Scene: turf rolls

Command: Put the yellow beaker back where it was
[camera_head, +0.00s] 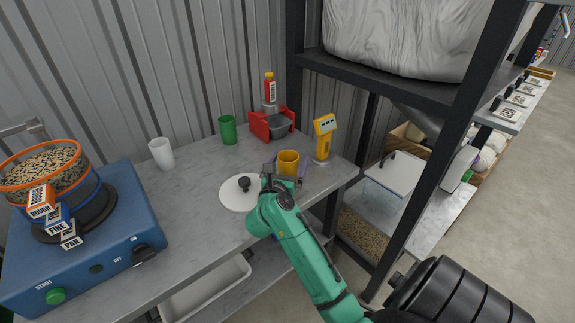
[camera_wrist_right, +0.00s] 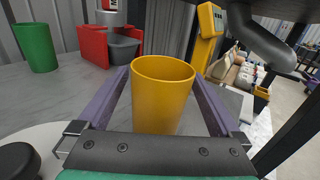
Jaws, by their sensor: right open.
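The yellow beaker (camera_head: 288,162) stands upright on the grey bench top, right of the middle. In the right wrist view the yellow beaker (camera_wrist_right: 160,92) sits between the two purple fingers of my right gripper (camera_wrist_right: 158,100). In the head view the right gripper (camera_head: 285,172) reaches the beaker from the front with its green arm. The fingers are open, one on each side, with a visible gap to the beaker. My left gripper does not show.
A green beaker (camera_head: 228,130) and a white beaker (camera_head: 161,153) stand further left. A red stand (camera_head: 260,126) is behind, a yellow handheld device (camera_head: 324,138) to the right. A white round lid (camera_head: 231,193) lies left of my gripper. A blue sieve machine (camera_head: 120,215) fills the left.

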